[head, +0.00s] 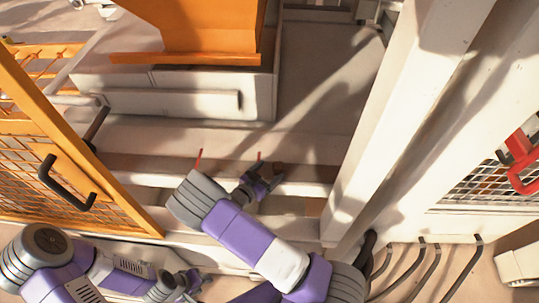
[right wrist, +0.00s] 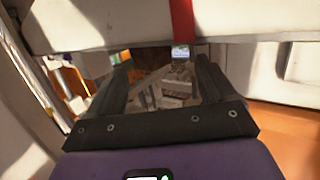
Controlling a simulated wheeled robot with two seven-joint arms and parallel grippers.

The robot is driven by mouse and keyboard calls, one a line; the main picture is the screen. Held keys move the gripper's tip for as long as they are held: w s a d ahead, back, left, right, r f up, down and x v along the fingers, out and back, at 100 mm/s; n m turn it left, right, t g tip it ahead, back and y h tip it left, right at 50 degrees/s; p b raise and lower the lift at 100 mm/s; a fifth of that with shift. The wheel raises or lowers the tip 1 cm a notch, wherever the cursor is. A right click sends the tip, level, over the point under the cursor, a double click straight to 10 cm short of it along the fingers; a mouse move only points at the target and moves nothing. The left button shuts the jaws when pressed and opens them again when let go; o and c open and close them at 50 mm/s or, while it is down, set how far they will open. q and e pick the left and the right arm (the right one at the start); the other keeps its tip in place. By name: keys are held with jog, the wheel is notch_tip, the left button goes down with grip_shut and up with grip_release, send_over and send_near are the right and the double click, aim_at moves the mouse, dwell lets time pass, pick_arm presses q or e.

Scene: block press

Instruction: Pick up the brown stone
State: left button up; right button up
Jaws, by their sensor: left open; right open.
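My right gripper (head: 270,182) reaches over the pale ledge in the middle of the head view; its fingers are apart. A small brown lump (head: 278,168), perhaps the brown stone, shows just beyond its fingertips. In the right wrist view, the dark fingers of my right gripper (right wrist: 165,90) stand open. Grey-brown rubble (right wrist: 172,96) shows between and beyond them, in shade; I cannot tell one stone from another there. Nothing is seen clamped. My left gripper (head: 190,284) is low at the left in the head view, open and away from the lump.
An orange mesh door (head: 75,150) with a black handle stands at the left. A thick white post (head: 410,100) rises right of my right arm. The orange press part (head: 190,35) is at the back. A red strip (right wrist: 183,20) hangs above the right gripper.

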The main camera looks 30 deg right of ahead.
aim_at(281, 164)
jog(key=shift+w+d+f, duration=0.1)
jog(key=shift+d+f, duration=0.05)
jog(key=shift+d, duration=0.45)
jog(key=shift+d+f, duration=0.1)
jog(key=shift+d, duration=0.5)
jog(key=x, duration=0.4)
jog(key=shift+w+d+f+b, duration=0.1)
jog(key=shift+d+f+b, duration=0.15)
jog(key=shift+b, duration=0.15)
jog(key=shift+r, duration=0.1)
jog(key=shift+c, duration=0.4)
jog(key=c, duration=1)
